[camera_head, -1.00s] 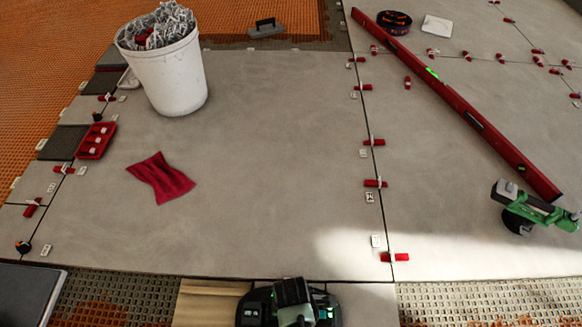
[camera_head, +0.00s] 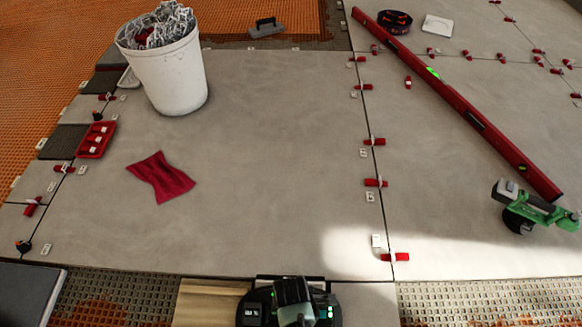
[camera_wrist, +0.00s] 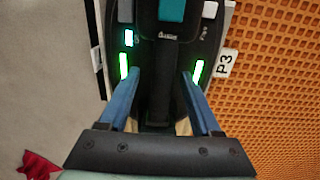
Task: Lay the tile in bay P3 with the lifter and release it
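My gripper (camera_wrist: 160,80) has its two blue fingers on either side of the black handle of the lifter (camera_wrist: 208,45); they appear closed on it. The lifter also shows in the head view (camera_head: 262,308) at the bottom centre, with green lights lit. A pale grey tile surface (camera_head: 366,303) shows right of the lifter; whether it is the tile under the lifter I cannot tell. The lifter and my gripper hide the lifter's underside. A white P3 label (camera_wrist: 225,63) lies right of the lifter in the wrist view, beside orange combed mortar (camera_wrist: 275,85).
Large grey laid tiles (camera_head: 260,200) fill the middle. A white bucket (camera_head: 165,75), a red cloth (camera_head: 160,178), a red tray (camera_head: 96,140), a long red level (camera_head: 460,105) and a green power tool (camera_head: 530,207) stand or lie on tiles. Red wedges line the joints.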

